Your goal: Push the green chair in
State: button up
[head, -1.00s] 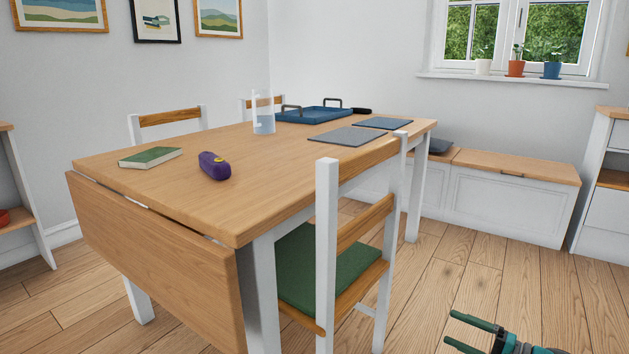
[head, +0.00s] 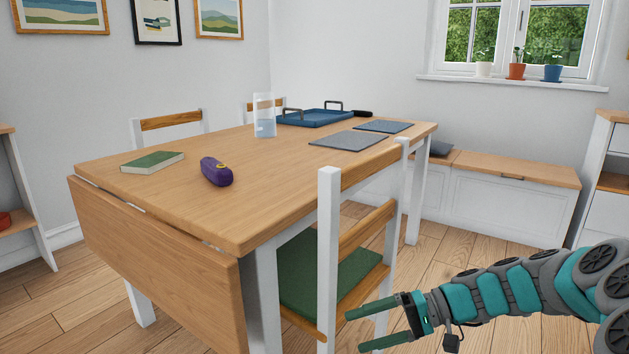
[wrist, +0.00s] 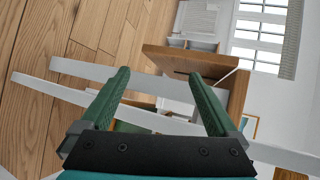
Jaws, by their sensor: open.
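The green chair (head: 334,275) has a white frame, wooden back slats and a green seat cushion. It stands at the table's near right side, its seat partly under the tabletop and its back facing right. My gripper (head: 361,328) is open and empty, just right of the chair's lower back in the head view. The fingers point left towards the chair; I cannot tell whether they touch it. In the wrist view my gripper (wrist: 165,95) has its two green fingers spread, with white chair posts (wrist: 80,70) and part of the green cushion (wrist: 135,127) beyond them.
The wooden table (head: 150,190) has a drop leaf hanging at its near end. A bench (head: 510,195) stands under the window. Floor at right is free.

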jog(key=s+a+r+n+g+h+p, duration=0.15)
jog(key=s+h, duration=0.25)
jog(key=s, duration=0.4)
jog(key=s+a+n+g+h, duration=0.1)
jog(key=s+a+g+h, duration=0.15)
jog(key=s, duration=0.65)
jog(key=s+d+f+m+t+h+p, duration=0.1)
jog(key=s+d+m+t+h, duration=0.1)
jog(key=s+d+h, duration=0.5)
jog(key=shift+s+d, duration=1.05)
jog(key=shift+s, duration=1.25)
jog(key=shift+h, duration=0.25)
jog(key=shift+c, duration=0.2)
